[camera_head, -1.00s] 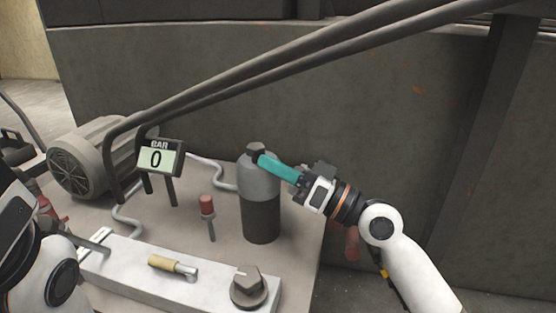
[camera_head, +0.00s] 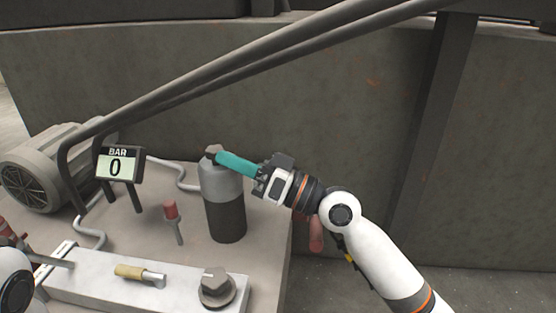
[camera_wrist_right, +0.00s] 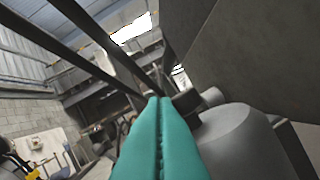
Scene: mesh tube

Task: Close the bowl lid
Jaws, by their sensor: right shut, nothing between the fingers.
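A grey cylinder (camera_head: 225,214) with a lighter domed top stands on the bench, upright. A small dark cap (camera_head: 213,151) sits on top of it. I see no other thing plainly shaped like a bowl with a lid. My right gripper (camera_head: 218,156) has teal fingers, shut and empty, with their tips at the right side of the cap; I cannot tell whether they touch it. In the right wrist view the shut fingers (camera_wrist_right: 162,105) point forward, with the cylinder's grey dome (camera_wrist_right: 238,140) close at their right. My left gripper is out of view; only part of my left arm shows.
A display reading BAR 0 (camera_head: 118,164) stands at the left, beside a motor (camera_head: 45,170). Dark pipes (camera_head: 230,75) slope across above the bench. A red-topped pin (camera_head: 172,212), a brass-coloured handle (camera_head: 130,271) and a hex knob (camera_head: 215,285) are in front.

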